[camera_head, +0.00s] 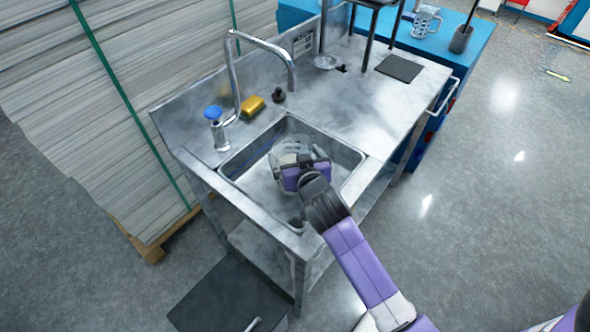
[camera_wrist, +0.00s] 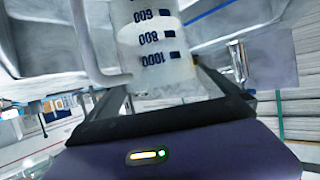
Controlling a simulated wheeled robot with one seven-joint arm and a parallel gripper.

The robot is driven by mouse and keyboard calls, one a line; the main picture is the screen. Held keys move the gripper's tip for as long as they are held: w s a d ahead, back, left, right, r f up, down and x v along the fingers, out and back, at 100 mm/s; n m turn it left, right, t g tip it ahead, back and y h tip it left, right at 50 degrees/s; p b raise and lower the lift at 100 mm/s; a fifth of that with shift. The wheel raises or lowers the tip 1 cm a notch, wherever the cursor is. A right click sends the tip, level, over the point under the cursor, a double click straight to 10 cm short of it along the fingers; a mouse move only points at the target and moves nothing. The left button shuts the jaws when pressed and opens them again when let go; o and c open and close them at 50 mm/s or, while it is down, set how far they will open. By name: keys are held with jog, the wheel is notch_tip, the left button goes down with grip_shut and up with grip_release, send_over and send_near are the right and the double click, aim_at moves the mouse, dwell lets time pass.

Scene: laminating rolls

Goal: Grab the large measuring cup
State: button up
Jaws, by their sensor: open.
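A clear measuring cup (camera_head: 283,152) is in the steel sink, partly hidden behind my gripper (camera_head: 303,162). In the wrist view the measuring cup (camera_wrist: 155,45) fills the upper middle, with dark marks reading 600, 800 and 1000, upside down. My gripper (camera_wrist: 172,88) is open, with one finger on each side of the near end of the cup. I cannot tell whether the fingers touch it. A second clear measuring cup (camera_head: 425,22) with a handle stands on the blue cabinet at the back right.
The sink's walls (camera_head: 330,145) surround the cup and gripper. The right part of the counter (camera_head: 370,105) is mostly clear.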

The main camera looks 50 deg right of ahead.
jog(key=shift+x, duration=1.15)
jog(key=c, duration=1.6)
jog(key=shift+r, duration=0.2)
jog(key=shift+c, duration=0.6)
